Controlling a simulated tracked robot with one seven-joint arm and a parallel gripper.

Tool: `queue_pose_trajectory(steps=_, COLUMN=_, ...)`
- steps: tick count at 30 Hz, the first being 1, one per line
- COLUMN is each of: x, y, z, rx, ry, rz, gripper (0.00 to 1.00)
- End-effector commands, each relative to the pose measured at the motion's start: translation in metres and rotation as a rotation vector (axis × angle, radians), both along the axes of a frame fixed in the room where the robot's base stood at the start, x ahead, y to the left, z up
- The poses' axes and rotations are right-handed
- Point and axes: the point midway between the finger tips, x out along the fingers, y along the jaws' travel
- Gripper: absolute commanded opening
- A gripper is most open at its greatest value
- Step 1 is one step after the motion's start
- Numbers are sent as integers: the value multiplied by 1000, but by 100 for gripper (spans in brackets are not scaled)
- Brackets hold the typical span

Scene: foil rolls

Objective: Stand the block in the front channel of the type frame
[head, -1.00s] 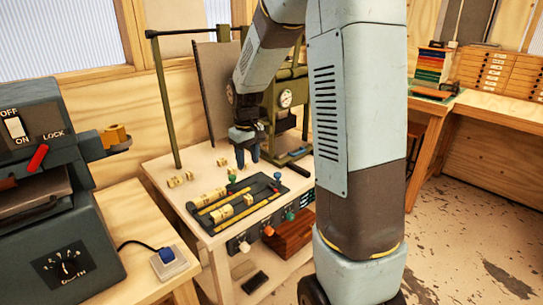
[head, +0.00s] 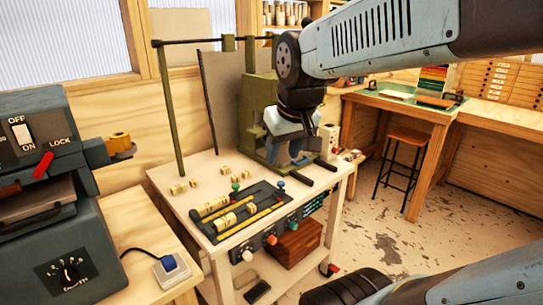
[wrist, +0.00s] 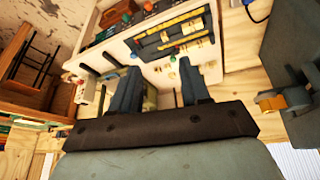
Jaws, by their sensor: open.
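The dark type frame (head: 268,196) with yellow strips lies on the pale work table. Cream blocks (head: 212,205) sit in its rear part, and more blocks (head: 228,221) sit in a channel nearer the front. Several loose cream blocks (head: 178,187) lie on the table behind the frame; I cannot tell which is the task's block. My gripper (head: 298,150) is raised at the right, before the green press, apart from the frame and blocks. The wrist view shows its two fingers (wrist: 158,76) spread, with no block visible between them. The frame (wrist: 168,36) shows beyond the fingertips there.
The green press (head: 258,120) stands at the table's back right, close to my gripper. A green post (head: 168,110) rises at the back left. Coloured knobs (head: 271,240) line the table's front. A grey machine (head: 50,200) stands at the left. Bare tabletop lies around the loose blocks.

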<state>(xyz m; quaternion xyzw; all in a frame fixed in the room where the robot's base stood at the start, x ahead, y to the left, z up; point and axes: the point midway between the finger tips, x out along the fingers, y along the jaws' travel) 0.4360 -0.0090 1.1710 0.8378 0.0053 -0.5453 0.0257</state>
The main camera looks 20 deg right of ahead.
Motion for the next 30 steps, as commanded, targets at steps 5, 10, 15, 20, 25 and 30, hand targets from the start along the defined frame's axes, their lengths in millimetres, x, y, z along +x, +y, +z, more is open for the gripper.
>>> queue_pose_trajectory(steps=5, x=-31, y=0, z=4, rx=25, ry=-53, rz=-24, gripper=46)
queue_pose_trajectory(steps=10, x=-44, y=10, z=5, rx=37, ry=-74, rz=-35, gripper=46)
queue_pose_trajectory(steps=15, x=-45, y=10, z=5, rx=39, ry=-75, rz=-36, gripper=46)
queue_pose_trajectory(steps=20, x=-45, y=10, z=5, rx=39, ry=-75, rz=-36, gripper=46)
queue_pose_trajectory(steps=25, x=-45, y=9, z=5, rx=39, ry=-75, rz=-36, gripper=46)
queue_pose_trajectory(steps=30, x=-45, y=9, z=4, rx=39, ry=-75, rz=-36, gripper=46)
